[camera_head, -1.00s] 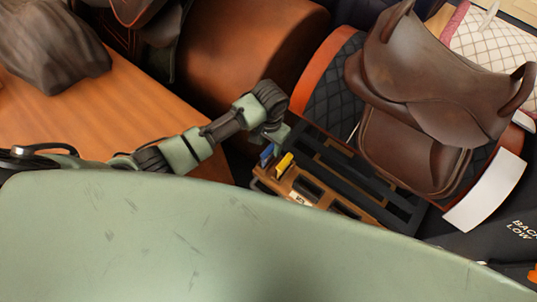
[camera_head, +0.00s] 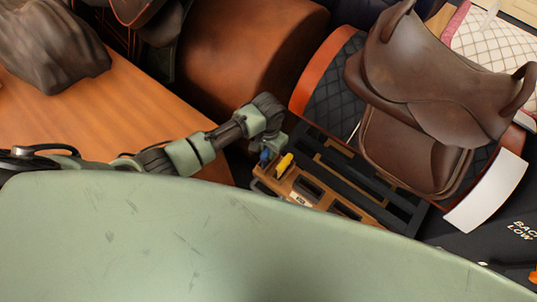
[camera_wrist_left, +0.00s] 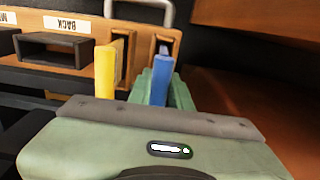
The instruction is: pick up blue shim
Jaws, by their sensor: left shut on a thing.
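The blue shim (camera_wrist_left: 162,78) stands upright at the end of the wooden rack in the left wrist view, and my left gripper (camera_wrist_left: 158,88) is shut on it. In the head view the blue shim (camera_head: 265,154) shows small beside my left gripper (camera_head: 272,143), at the rack's left end. The yellow shim (camera_wrist_left: 106,70) stands next to it in the rack, and it also shows in the head view (camera_head: 284,163). I cannot tell whether the blue shim's lower end is still in its slot. My right gripper is not in view.
A brown saddle (camera_head: 440,85) sits on a padded stand to the right. An orange-brown wooden table (camera_head: 130,110) lies at left. A dark slatted frame (camera_head: 375,175) lies behind the rack.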

